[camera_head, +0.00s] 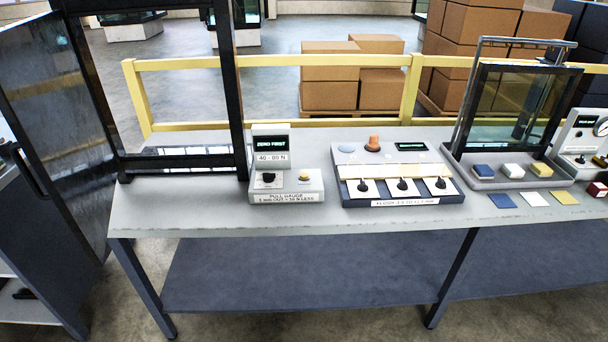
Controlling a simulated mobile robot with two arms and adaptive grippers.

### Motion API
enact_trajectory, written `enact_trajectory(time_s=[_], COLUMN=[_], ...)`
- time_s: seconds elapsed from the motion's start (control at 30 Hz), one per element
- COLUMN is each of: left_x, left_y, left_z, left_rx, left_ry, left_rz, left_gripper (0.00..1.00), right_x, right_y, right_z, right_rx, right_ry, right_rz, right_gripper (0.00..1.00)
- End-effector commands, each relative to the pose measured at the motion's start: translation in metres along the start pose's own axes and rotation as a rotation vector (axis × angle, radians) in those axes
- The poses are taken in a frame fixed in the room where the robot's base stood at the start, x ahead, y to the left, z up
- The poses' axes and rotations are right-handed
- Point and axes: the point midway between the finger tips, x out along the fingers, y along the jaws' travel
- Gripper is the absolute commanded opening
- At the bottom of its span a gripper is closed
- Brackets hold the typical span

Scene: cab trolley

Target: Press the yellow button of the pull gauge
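The pull gauge (286,187) is a light grey box on the bench, left of the middle. Its upright back carries a dark display reading "ZERO FIRST" and a label "40 - 80 N". The front label reads "PULL GAUGE". The yellow button (304,176) is small and round, on the right of its flat top. A black knob or hook (268,178) sits on the left of the same top. Nothing covers the button. Neither of my grippers shows in the head view.
Right of the gauge stands a console (395,195) with several black knobs and an orange knob. A glazed black frame (243,100) rises just left of the gauge. Farther right are a glass guard (510,110) and coloured blocks. The bench front (220,215) before the gauge is clear.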

Motion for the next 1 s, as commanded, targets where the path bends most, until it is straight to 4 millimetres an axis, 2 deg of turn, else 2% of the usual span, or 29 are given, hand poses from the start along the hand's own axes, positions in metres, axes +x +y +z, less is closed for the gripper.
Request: enact_trajectory(time_s=[0.03,0.13,0.17,1.0], left_x=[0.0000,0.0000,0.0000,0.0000], left_y=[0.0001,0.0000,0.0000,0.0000], left_z=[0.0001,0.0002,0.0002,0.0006], left_rx=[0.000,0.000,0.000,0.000], left_ry=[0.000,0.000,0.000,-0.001], left_rz=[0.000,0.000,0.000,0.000], left_gripper=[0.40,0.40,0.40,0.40], right_x=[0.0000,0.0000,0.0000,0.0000], right_y=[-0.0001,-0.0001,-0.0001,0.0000], right_z=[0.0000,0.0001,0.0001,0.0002], right_rx=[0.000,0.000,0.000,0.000], right_ry=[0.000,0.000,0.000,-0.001], right_rz=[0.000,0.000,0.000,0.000], right_gripper=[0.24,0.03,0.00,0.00])
